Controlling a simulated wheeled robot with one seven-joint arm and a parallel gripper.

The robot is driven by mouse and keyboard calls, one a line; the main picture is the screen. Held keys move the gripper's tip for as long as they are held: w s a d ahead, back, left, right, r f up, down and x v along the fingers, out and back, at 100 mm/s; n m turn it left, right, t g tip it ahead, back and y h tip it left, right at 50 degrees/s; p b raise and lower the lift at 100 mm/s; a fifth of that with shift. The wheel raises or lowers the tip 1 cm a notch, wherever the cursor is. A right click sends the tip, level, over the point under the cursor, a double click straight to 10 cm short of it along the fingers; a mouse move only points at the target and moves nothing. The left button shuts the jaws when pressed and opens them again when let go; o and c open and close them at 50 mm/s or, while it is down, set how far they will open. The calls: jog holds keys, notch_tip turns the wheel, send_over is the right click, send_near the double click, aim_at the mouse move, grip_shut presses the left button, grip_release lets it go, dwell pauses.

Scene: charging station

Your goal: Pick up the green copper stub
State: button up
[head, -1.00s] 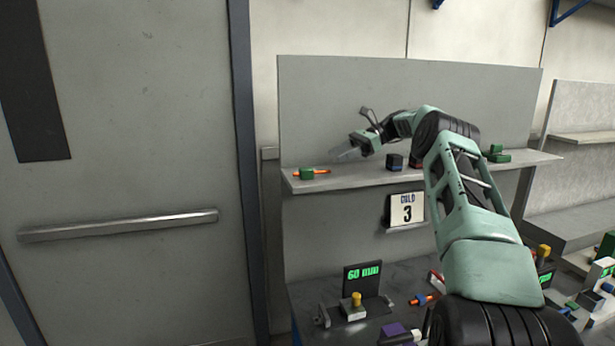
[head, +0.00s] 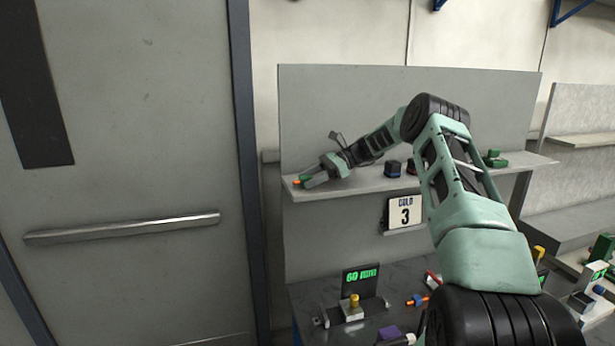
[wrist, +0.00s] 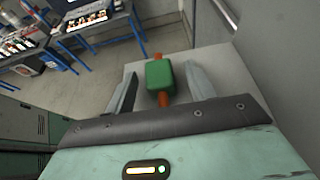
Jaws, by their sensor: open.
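The green copper stub (wrist: 159,76) is a green block with orange-copper ends that stick out on two sides. In the wrist view it lies on the pale shelf between the two fingers of my gripper (wrist: 163,88), with a gap visible on each side. In the head view my gripper (head: 312,180) is low over the left end of the shelf (head: 370,184). It hides most of the stub there, and only an orange end (head: 296,182) shows clearly. My gripper is open and not closed on the stub.
A green part (head: 494,159) lies at the shelf's right. A back panel (head: 345,110) rises behind.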

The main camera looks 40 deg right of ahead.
jog(key=c, duration=1.1)
jog(key=shift+o, duration=0.2)
